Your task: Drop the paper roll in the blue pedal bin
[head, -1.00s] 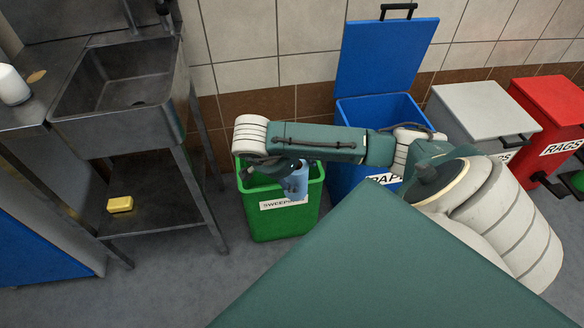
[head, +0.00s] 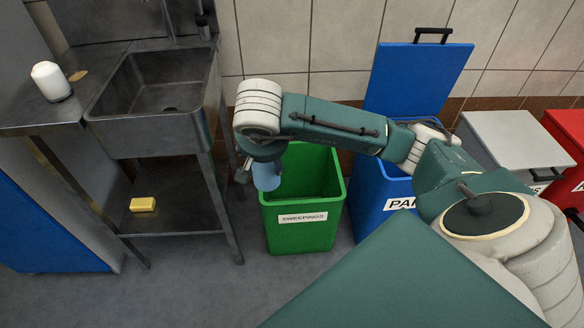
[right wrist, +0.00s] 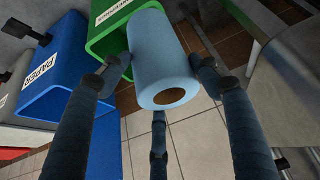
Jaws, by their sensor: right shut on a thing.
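A light blue paper roll (right wrist: 160,60) is held between the fingers of my right gripper (right wrist: 160,68) in the right wrist view. In the head view the roll (head: 266,176) hangs below my right gripper (head: 258,166), in front of the left edge of the green bin. The blue pedal bin (head: 375,196), labelled PAPER, stands right of the green bin with its lid (head: 418,80) raised. My right forearm crosses in front of its opening and hides part of it. The blue bin also shows at the left in the right wrist view (right wrist: 60,62). My left gripper is not in view.
The open green SWEEPINGS bin (head: 305,232) stands beside the blue bin. A steel sink stand (head: 160,100) is left of it, with a yellow sponge (head: 143,204) on its shelf. Grey (head: 515,142) and red (head: 565,130) lidded bins stand at the right.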

